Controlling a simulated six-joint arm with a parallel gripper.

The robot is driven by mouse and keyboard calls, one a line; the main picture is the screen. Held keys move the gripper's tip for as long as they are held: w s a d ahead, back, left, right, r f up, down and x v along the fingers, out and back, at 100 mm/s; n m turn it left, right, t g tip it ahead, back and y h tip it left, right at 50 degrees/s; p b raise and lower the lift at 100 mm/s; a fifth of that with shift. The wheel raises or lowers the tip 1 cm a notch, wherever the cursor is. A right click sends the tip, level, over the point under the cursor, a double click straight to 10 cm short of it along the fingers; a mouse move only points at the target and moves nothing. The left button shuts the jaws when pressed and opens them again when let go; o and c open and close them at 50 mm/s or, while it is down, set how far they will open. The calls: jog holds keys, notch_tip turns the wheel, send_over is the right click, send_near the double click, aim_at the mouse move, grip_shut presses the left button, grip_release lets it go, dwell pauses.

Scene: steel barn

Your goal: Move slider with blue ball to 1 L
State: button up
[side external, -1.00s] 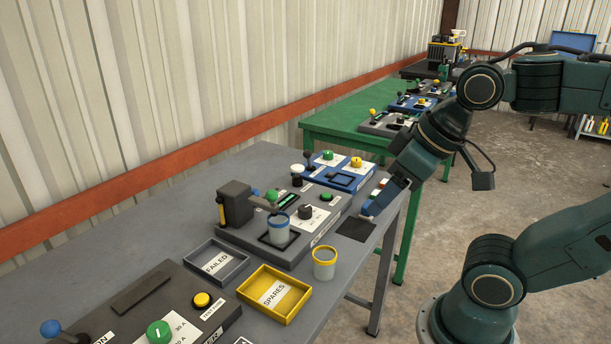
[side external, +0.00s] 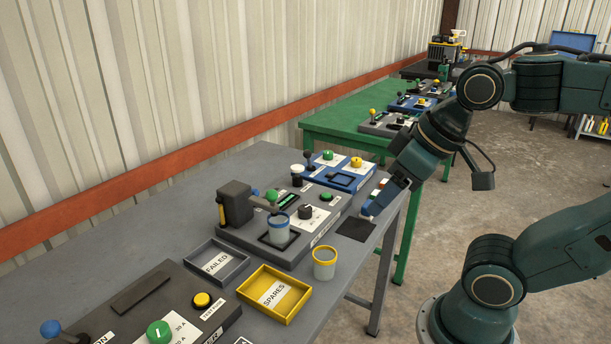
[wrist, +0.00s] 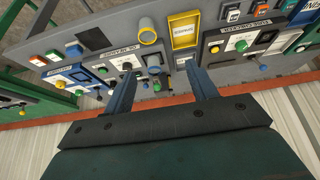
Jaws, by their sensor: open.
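A small blue ball (side external: 256,192) shows beside the black dispenser tower (side external: 235,203) on the grey middle station (side external: 262,246); the tower and arm partly hide it, so its slider's setting cannot be read. A blue-rimmed cup (side external: 278,229) stands on the station's dark square, below the spout with a green knob (side external: 271,195). My gripper (side external: 368,212) is apart from the ball, to its right, above the table's right end near a black square. In the wrist view my gripper (wrist: 163,72) has its two blue fingers spread with nothing held, and the middle station (wrist: 125,65) appears upside down beyond them.
A yellow-rimmed cup (side external: 324,263), the yellow SPARES tray (side external: 290,315) and the grey FAILED tray (side external: 238,278) stand in front of the station. A blue panel (side external: 350,183) lies behind it. A blue-ball lever (side external: 50,328) belongs to the near-left station.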

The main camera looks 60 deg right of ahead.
dwell(0.3)
jog(key=shift+c, duration=0.8)
jog(key=w, duration=0.1)
jog(key=m+y, duration=0.1)
jog(key=m, duration=0.2)
send_over(256, 189)
jog(key=s+d, duration=0.1)
jog(key=s, duration=0.5)
notch_tip(256, 189, down, 7)
jog(key=shift+d+g, duration=0.2)
jog(key=shift+g, duration=0.2)
jog(key=shift+w, duration=0.1)
jog(key=x, duration=1.3)
jog(key=shift+w+a+f, duration=0.15)
jog(key=shift+a+f, duration=0.05)
jog(key=shift+f, duration=0.05)
